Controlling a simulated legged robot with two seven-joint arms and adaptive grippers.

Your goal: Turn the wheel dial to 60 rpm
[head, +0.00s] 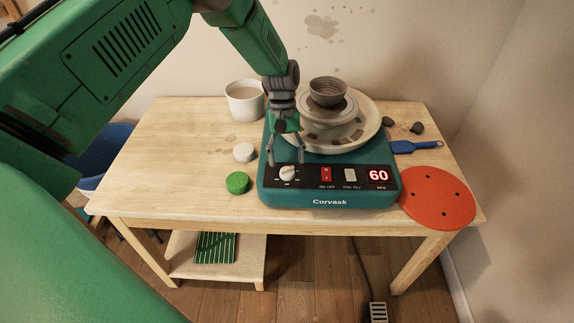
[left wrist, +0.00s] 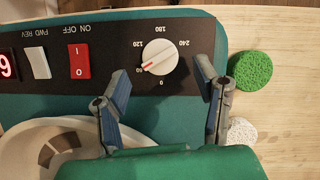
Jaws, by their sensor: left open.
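The wheel dial (head: 287,173) is a white knob on the black front panel of the teal pottery wheel (head: 330,200). The red display (head: 378,175) reads 60. In the left wrist view the dial (left wrist: 159,58) has a red pointer line aimed at the 60 mark, between 0 and 120. My left gripper (head: 287,158) is open just behind and above the dial, pointing down. In the left wrist view its two fingers (left wrist: 163,75) stand apart on either side of the dial, with visible gaps to it. My right gripper is out of view.
A red on/off switch (head: 326,174) and a white FWD/REV switch (head: 350,175) sit right of the dial. A green sponge (head: 238,183), white sponge (head: 244,152) and cup (head: 245,100) stand left. A bowl (head: 327,92) is on the wheel head. A red perforated disc (head: 437,198) lies right.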

